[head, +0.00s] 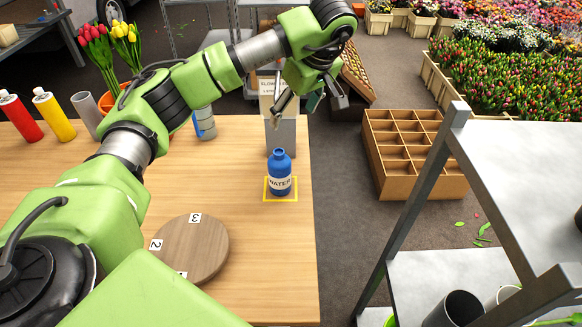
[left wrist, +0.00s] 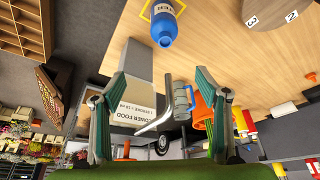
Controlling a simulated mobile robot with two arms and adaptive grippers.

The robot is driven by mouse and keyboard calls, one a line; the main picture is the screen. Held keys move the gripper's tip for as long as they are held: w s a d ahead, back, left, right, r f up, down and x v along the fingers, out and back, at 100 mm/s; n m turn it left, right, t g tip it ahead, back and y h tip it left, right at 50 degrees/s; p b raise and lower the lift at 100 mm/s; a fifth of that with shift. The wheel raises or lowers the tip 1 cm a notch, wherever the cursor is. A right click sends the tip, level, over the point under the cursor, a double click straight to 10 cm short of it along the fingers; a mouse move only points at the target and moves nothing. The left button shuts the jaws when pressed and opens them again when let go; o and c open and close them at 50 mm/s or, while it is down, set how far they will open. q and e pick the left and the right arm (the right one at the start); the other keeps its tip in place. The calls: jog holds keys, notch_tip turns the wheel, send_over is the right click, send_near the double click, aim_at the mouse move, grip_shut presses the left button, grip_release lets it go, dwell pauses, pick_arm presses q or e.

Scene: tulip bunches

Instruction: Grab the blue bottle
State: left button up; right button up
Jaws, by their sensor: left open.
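The blue bottle (head: 280,174) with a white "WATER" label stands upright on the wooden table, inside a yellow square outline (head: 281,199). It also shows at the top of the left wrist view (left wrist: 164,24). My left gripper (head: 310,100) is open and empty, raised beyond the bottle and above a grey box with a paper label (head: 284,133). In the left wrist view its two fingers (left wrist: 160,112) are spread wide, with the bottle beyond them and apart from them. My right gripper is not in view.
A round numbered wooden disc (head: 190,250) lies left of the bottle. A grey jug (head: 204,124), red bottle (head: 20,117), yellow bottle (head: 54,115) and tulips (head: 110,45) stand further left. A divided crate (head: 410,155) and metal shelf (head: 530,180) are right.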

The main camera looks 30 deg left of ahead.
pick_arm(q)
notch_tip(320, 180, down, 5)
jog(key=s+b, duration=0.2)
jog(key=b, duration=0.7)
send_near(284, 161)
jog(key=x, duration=0.9)
jog(key=shift+a+f+p, duration=0.15)
jog(key=shift+f+p, duration=0.05)
jog(key=shift+p, duration=0.15)
jog(key=p+x, duration=0.1)
jog(key=x, duration=0.3)
jog(key=shift+s+f, duration=0.1)
jog(key=shift+s, duration=0.05)
jog(key=shift+a+f, duration=0.2)
jog(key=shift+f, duration=0.25)
jog(key=c, duration=1.5)
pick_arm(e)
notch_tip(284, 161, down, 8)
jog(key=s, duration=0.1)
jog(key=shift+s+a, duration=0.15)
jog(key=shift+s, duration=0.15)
